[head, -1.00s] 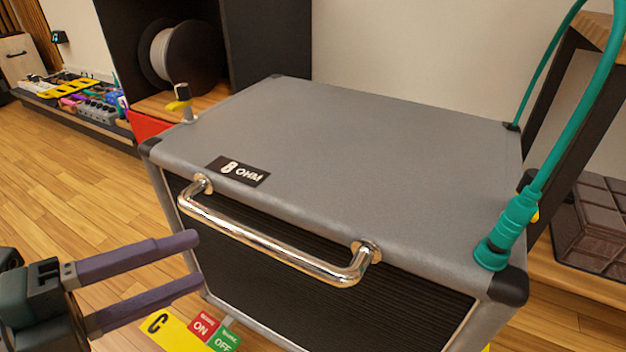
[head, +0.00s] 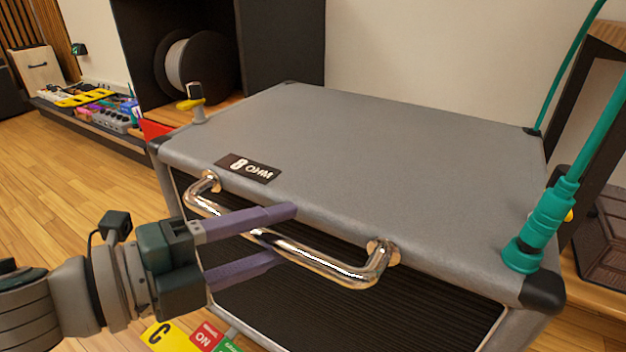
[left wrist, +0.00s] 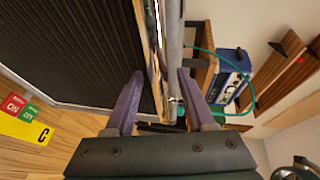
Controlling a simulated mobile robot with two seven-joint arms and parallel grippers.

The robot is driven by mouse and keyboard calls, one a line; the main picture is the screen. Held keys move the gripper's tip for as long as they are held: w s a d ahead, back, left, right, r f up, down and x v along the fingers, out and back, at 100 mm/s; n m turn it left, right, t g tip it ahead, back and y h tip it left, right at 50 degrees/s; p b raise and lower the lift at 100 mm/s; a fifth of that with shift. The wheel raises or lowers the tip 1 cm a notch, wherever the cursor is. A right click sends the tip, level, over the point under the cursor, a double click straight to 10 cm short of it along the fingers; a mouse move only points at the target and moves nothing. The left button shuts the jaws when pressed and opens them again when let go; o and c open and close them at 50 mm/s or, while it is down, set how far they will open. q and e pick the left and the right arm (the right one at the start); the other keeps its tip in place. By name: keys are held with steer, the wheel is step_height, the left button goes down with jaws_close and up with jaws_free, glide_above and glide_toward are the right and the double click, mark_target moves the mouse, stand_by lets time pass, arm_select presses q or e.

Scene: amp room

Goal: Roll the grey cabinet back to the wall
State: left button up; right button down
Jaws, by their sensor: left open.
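The grey cabinet (head: 350,140) has a grey top with black corners, a dark ribbed front and an "8 OHM" label. A shiny metal bar handle (head: 310,262) sticks out from its front, just below the top edge. My left gripper (head: 285,235) is open, with one purple finger above the bar and one below it. In the left wrist view the bar (left wrist: 160,60) and cabinet edge run between the two fingers (left wrist: 160,90). I cannot tell whether the fingers touch the bar. My right gripper is not in view.
A teal plug and cable (head: 540,230) stand at the cabinet top's right corner. Behind are a pale wall (head: 440,50) and a dark case with a cable reel (head: 195,62). A pedal shelf (head: 95,110) is at left. Yellow, red and green floor labels (head: 205,335) lie in front. Wood floor is clear at left.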

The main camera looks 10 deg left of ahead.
arm_select(q)
steer(key=shift+c, duration=0.4)
jaws_close()
stand_by(0.9)
